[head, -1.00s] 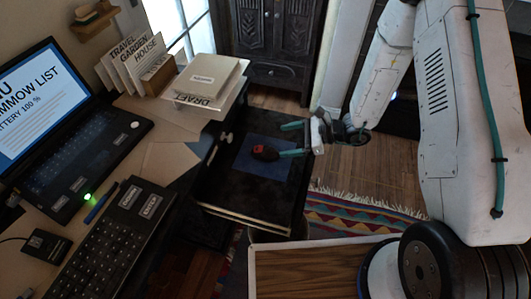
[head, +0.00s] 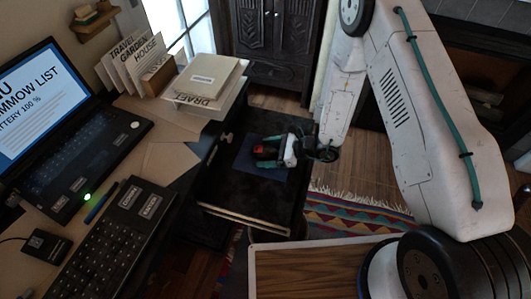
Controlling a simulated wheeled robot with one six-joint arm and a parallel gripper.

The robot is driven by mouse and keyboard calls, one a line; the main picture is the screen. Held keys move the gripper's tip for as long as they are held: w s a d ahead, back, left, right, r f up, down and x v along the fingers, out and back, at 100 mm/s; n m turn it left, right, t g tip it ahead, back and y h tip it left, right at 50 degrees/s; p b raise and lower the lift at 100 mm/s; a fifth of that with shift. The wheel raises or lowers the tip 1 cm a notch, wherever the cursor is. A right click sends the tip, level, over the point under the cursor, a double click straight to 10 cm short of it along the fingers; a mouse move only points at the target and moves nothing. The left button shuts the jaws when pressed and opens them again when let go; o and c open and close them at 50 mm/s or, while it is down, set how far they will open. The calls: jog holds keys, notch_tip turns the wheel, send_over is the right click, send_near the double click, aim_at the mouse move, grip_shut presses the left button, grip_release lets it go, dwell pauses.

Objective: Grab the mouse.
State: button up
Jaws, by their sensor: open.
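A small red-and-black object (head: 265,150), which looks like the mouse, lies on a blue mat (head: 245,163) on a low dark surface right of the desk. My gripper (head: 268,151) is at it from the right, its teal fingers open. One finger is on the far side of the mouse and one on the near side, with the mouse between them. I cannot tell whether either finger touches it. The gripper's body hides the right end of the mouse.
The desk at left holds a laptop (head: 70,135), a keyboard (head: 120,235), a small corded black box (head: 46,247) and books (head: 208,78). A dark cabinet (head: 270,45) stands behind. A striped rug (head: 360,215) lies at right. The dark surface around the mat is clear.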

jog(key=c, duration=1.4)
jog(key=shift+r, duration=0.15)
